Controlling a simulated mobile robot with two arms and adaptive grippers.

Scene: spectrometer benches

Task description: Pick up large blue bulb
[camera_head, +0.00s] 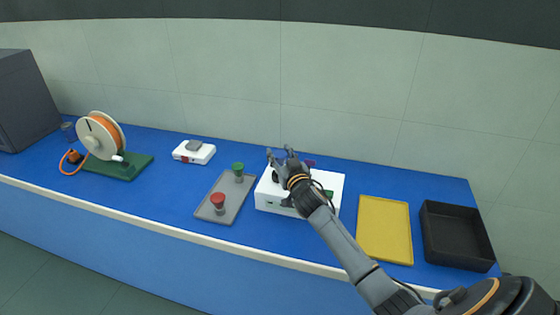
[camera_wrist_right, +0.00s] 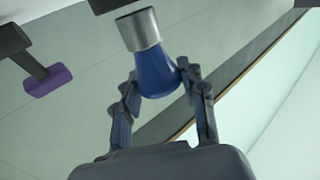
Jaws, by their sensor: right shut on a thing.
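The large blue bulb (camera_wrist_right: 156,72) has a rounded blue body and a silver metal cap (camera_wrist_right: 138,30). In the right wrist view it sits between the two dark fingers of my right gripper (camera_head: 282,156), which are shut on its blue part. The silver cap points away from the palm. In the head view my right gripper is over the white box (camera_head: 325,187), and I cannot make out the bulb there. My left gripper is not in view.
A grey tray (camera_head: 215,212) holds a red-topped and a green-topped piece. A yellow tray (camera_head: 384,235) and black bin (camera_head: 457,236) stand right. A cable reel (camera_head: 92,138) and small white device (camera_head: 194,152) stand left. A purple piece (camera_wrist_right: 47,80) shows near the gripper.

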